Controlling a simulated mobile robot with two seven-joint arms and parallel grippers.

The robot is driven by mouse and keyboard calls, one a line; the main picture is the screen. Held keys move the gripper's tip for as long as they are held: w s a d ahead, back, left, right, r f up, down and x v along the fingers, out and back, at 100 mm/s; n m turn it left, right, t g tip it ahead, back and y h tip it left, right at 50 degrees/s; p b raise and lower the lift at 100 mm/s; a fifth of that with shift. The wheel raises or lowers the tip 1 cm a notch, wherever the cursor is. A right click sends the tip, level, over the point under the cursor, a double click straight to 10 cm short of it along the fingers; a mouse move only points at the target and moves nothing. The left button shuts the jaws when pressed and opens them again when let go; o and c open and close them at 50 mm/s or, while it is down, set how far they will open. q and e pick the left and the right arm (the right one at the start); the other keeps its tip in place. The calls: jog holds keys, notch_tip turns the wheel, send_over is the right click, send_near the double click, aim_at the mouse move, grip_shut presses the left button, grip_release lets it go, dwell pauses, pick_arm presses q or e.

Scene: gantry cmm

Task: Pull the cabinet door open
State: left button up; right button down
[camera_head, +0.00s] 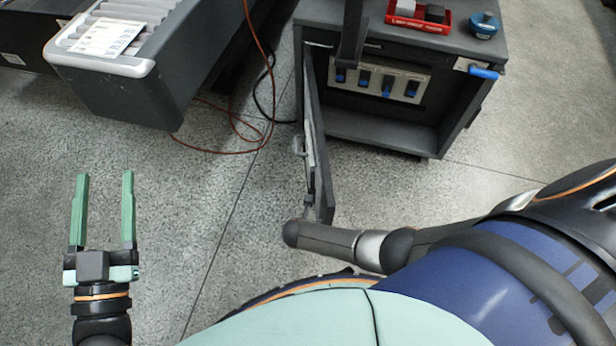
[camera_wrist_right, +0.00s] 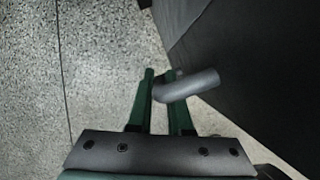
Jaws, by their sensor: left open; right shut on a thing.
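The cabinet (camera_head: 440,115) stands at the upper right in the head view. Its dark door (camera_head: 318,150) is swung well out from the left side, seen nearly edge-on, and the inside shows. In the right wrist view, the right gripper (camera_wrist_right: 160,78) has its green fingers shut on a grey bar handle (camera_wrist_right: 200,82), beside the dark door panel (camera_wrist_right: 245,70). In the head view my right wrist is at the door's free end, and the fingers there are hard to make out. My left gripper (camera_head: 105,190) is open and empty above the floor, far left of the door.
A row of blue-handled parts (camera_head: 387,85) is inside the cabinet. A red tray (camera_head: 418,14) and a blue round object (camera_head: 485,25) are on top. A grey machine (camera_head: 150,90) stands at upper left; an orange cable (camera_head: 215,150) lies on the floor.

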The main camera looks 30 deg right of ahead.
jog(key=c, duration=0.8)
grip_release()
jog(key=shift+c, duration=0.2)
pick_arm(q)
jog(key=shift+r, duration=0.1)
pick_arm(e)
jog(key=shift+r, duration=0.1)
pick_arm(q)
jog(key=s+f+n+g+y+p, duration=0.1)
jog(key=s+f+g+p, duration=0.2)
jog(key=f, duration=0.7)
jog(key=s+f+n+g+y+p, duration=0.2)
jog(key=s+f+g+p, duration=0.2)
jog(key=f+g, duration=0.3)
notch_tip(320, 180, down, 3)
jog(key=shift+s+d+r+n+y+p, duration=0.1)
jog(key=shift+s+d+n+y+p, duration=0.15)
jog(key=shift+p, duration=0.55)
pick_arm(e)
jog(key=v, duration=1.2)
jog(key=shift+s, duration=0.15)
